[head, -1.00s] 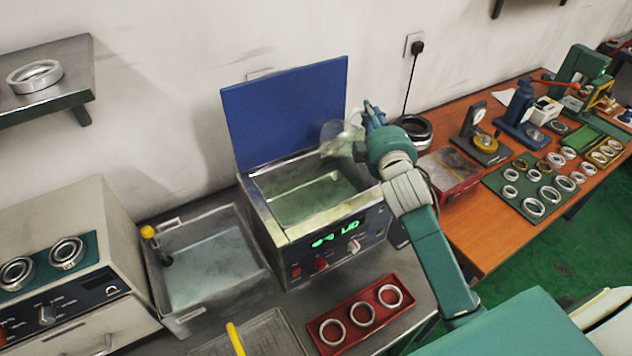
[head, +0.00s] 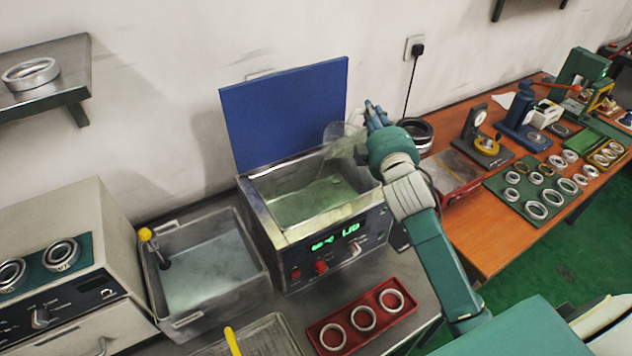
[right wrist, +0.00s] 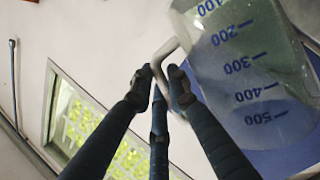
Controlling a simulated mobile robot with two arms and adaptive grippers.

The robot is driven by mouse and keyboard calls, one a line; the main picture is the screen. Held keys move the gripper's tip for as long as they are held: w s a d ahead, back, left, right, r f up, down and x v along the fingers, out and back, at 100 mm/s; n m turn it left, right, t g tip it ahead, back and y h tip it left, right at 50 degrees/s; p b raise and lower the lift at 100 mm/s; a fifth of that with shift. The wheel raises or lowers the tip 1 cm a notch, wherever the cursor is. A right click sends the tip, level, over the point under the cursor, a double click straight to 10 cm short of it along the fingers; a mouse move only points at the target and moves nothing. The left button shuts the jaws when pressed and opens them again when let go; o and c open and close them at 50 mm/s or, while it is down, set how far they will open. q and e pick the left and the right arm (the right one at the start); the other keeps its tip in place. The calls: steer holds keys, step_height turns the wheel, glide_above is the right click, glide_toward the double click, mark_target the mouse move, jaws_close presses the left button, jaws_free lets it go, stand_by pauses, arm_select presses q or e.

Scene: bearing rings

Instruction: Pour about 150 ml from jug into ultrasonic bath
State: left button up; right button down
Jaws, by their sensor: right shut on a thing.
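A clear jug (head: 343,136) is tilted above the right rear part of the ultrasonic bath (head: 262,222). My right gripper (head: 374,116) is shut on the jug's handle, beside the bath's right rear corner. In the right wrist view, the fingers (right wrist: 160,84) close around the handle, and blue marks from 100 to 500 show on the jug (right wrist: 238,70). The bath's blue lid stands open behind it. Greenish liquid (head: 310,198) in the bath looks disturbed below the jug. The liquid level in the jug is unclear. My left gripper is out of view.
A grey tub (head: 182,318) of liquid with a yellow-topped tool stands left of the bath. A red tray (head: 330,346) of rings lies in front. An orange bench (head: 478,255) with gauges and rings is at right. The wall is close behind.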

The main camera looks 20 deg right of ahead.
steer(key=shift+s+a+r+n+t+b, duration=0.15)
steer(key=shift+a+n+t+b, duration=0.45)
steer(key=shift+b, duration=1)
stand_by(1.2)
steer(key=d+r+g+p, duration=0.1)
steer(key=p, duration=0.2)
steer(key=shift+m+p, duration=0.4)
steer(key=d+m+p, duration=0.1)
steer(key=p, duration=0.1)
steer(key=f+m+g+p, duration=0.1)
steer(key=p, duration=0.1)
steer(key=shift+d+f+m+y, duration=0.15)
steer(key=shift+d+m+y, duration=0.15)
steer(key=shift+d, duration=0.05)
steer(key=shift+f, duration=0.2)
steer(key=shift+w+d+m+p, duration=0.15)
steer(key=shift+w+m+p, duration=0.2)
steer(key=shift+p, duration=0.45)
steer(key=shift+d+f+m+g+p, duration=0.1)
steer(key=shift+m+g+p, duration=0.15)
steer(key=shift+g+p, duration=0.05)
steer(key=shift+s+d+f, duration=0.1)
steer(key=shift+f, duration=0.1)
